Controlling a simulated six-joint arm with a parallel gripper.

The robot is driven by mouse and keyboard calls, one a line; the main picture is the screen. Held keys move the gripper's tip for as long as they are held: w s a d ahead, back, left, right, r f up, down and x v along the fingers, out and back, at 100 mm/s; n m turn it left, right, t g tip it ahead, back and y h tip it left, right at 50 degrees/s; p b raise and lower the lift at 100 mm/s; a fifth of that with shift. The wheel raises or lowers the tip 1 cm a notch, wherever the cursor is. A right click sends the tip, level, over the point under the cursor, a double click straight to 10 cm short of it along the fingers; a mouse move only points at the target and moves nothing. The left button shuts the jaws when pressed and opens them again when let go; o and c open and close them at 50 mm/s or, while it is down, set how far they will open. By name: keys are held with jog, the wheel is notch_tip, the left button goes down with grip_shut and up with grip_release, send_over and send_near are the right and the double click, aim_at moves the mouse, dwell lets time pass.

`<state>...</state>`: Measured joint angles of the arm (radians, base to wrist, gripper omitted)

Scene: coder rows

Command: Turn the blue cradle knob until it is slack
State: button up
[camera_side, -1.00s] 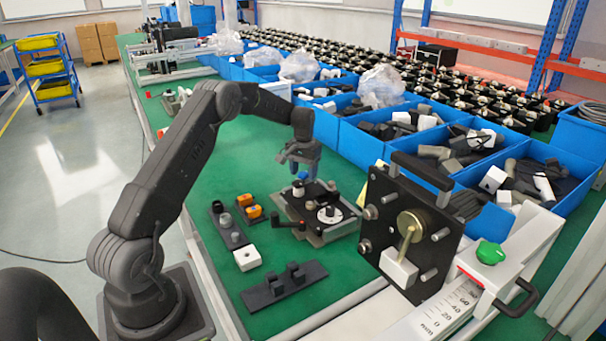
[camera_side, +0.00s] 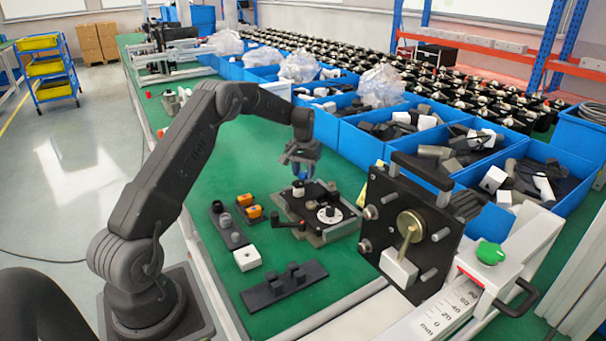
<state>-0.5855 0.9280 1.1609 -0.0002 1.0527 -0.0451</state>
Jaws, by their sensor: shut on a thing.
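The cradle is a black plate on a grey base (camera_side: 345,228), on the green bench top in the middle of the picture. It carries a white dial with a black centre (camera_side: 330,214), a white post with a dark top (camera_side: 298,189) and a black crank handle at its left. My gripper (camera_side: 303,172) points down over the back of the cradle. It is shut on the blue knob (camera_side: 305,181), which shows as a small blue shape below the jaws. The fingertips and knob are small and partly merge, so the exact contact is hard to see.
Left of the cradle are orange blocks (camera_side: 254,211), a dark tray with grey cylinders (camera_side: 226,228) and a white block (camera_side: 247,259). A black two-post holder (camera_side: 285,287) lies in front. A black upright plate fixture (camera_side: 408,232) stands at right, blue bins (camera_side: 375,142) behind.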

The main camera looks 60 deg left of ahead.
aim_at(304, 173)
jog(key=shift+n, duration=0.8)
jog(key=o, duration=0.9)
jog(key=shift+r, duration=0.15)
jog(key=shift+r, duration=2.4)
